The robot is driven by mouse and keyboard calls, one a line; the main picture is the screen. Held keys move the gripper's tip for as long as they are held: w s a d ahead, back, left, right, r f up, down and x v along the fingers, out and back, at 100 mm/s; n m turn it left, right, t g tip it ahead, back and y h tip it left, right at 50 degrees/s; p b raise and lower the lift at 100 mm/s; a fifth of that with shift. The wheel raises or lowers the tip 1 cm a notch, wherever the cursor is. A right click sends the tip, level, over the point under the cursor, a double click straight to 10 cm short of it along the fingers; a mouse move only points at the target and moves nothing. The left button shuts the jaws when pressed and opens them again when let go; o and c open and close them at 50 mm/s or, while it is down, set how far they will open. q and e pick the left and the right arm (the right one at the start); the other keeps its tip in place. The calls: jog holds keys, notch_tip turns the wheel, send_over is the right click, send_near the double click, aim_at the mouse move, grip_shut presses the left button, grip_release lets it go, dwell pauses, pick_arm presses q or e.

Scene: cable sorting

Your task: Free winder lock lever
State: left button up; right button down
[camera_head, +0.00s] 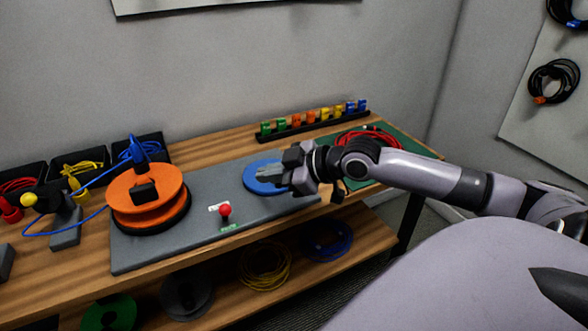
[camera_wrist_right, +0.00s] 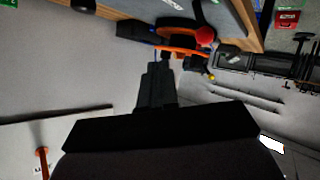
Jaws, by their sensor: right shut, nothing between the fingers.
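The orange winder spool (camera_head: 147,190) stands at the left end of a grey base plate (camera_head: 175,245), with blue cable running to it. A red-knobbed lever (camera_head: 225,210) stands upright on the plate, right of the spool, with small white and green labels beside it. The red knob (camera_wrist_right: 205,36) also shows in the right wrist view. My right gripper (camera_head: 264,173) is shut and empty, over the blue disc (camera_head: 252,186) to the right of the lever and apart from the lever. Its closed fingers show in the wrist view (camera_wrist_right: 157,75). My left gripper is not in view.
A rack of coloured clips (camera_head: 314,120) stands at the table's back. A red cable coil (camera_head: 365,138) lies on a green mat at the right. Black bins with cables line the left rear. The plate between spool and disc is mostly clear. Coils sit on the lower shelf (camera_head: 225,300).

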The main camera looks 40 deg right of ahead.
jog(key=p+v, duration=0.1)
jog(key=v, duration=0.4)
jog(key=shift+s+f+p, duration=0.15)
jog(key=shift+s+p, duration=0.1)
jog(key=shift+p, duration=0.1)
dwell(0.8)
